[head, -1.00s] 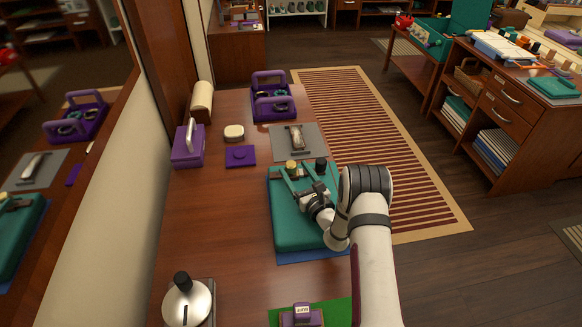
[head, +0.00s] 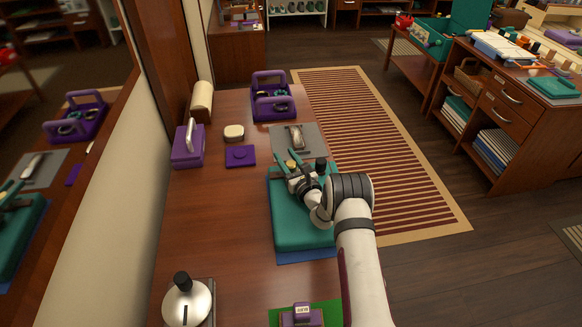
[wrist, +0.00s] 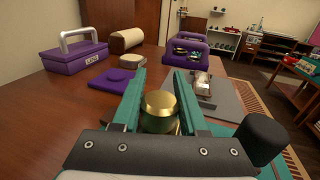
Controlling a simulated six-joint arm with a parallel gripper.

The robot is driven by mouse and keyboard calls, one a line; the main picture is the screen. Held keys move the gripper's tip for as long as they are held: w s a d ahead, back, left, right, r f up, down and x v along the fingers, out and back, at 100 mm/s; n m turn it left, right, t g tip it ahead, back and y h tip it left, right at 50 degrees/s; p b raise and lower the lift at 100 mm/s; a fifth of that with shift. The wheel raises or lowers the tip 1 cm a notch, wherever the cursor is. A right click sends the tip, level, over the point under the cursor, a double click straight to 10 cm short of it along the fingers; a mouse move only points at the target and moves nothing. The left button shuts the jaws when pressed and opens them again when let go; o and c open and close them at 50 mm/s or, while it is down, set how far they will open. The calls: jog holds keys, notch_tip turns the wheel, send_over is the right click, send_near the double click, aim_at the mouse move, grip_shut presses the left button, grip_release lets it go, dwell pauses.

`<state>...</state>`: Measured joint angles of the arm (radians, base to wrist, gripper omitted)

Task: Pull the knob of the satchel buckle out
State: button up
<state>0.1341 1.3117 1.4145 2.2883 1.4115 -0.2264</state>
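The teal satchel (head: 290,235) lies on the table on a blue mat. A round brass knob (wrist: 160,112) stands upright in the wrist view, between the two teal fingers of my gripper (wrist: 159,80). Gaps appear between the knob and the fingers, so my gripper looks open around it; contact cannot be made out. In the head view my gripper (head: 287,158) is over the far part of the satchel and hides the brass knob. A black knob (wrist: 262,138) stands to the right; it also shows in the head view (head: 321,164).
A grey mat (head: 308,133) with a metal piece lies beyond the satchel. A round metal object (head: 187,303) is near left. The table's left middle is clear.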

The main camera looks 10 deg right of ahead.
grip_shut()
jog(key=shift+r, duration=0.7)
jog(key=o, duration=0.9)
grip_release()
jog(key=shift+o, duration=0.2)
